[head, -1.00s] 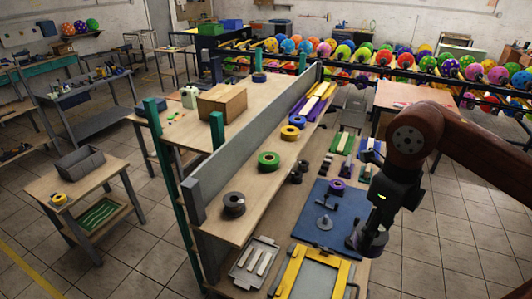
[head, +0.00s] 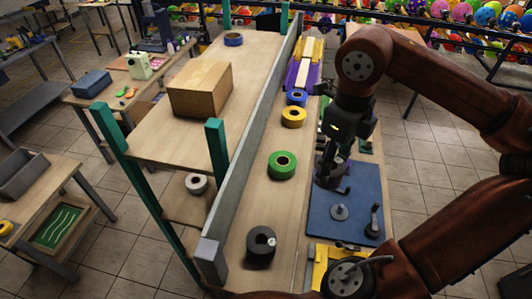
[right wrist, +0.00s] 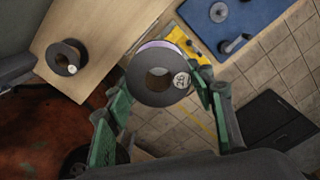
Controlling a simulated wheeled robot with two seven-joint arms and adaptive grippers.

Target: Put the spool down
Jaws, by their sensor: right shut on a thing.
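The spool (right wrist: 139,85) has a dark grey ring-shaped face, a white label and a thin purple edge. In the right wrist view it sits between the green-padded fingers of my right gripper (right wrist: 158,96), which is shut on it. It appears above the bench's near end, clear of the shelf.
On the long shelf stand a black spool (head: 260,245), a green spool (head: 282,165), a yellow spool (head: 293,117) and a blue spool (head: 296,97). Bare shelf lies between the black and green spools. A grey divider (head: 255,135) runs along the shelf's left side. A yellow frame (head: 319,262) is at the near end.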

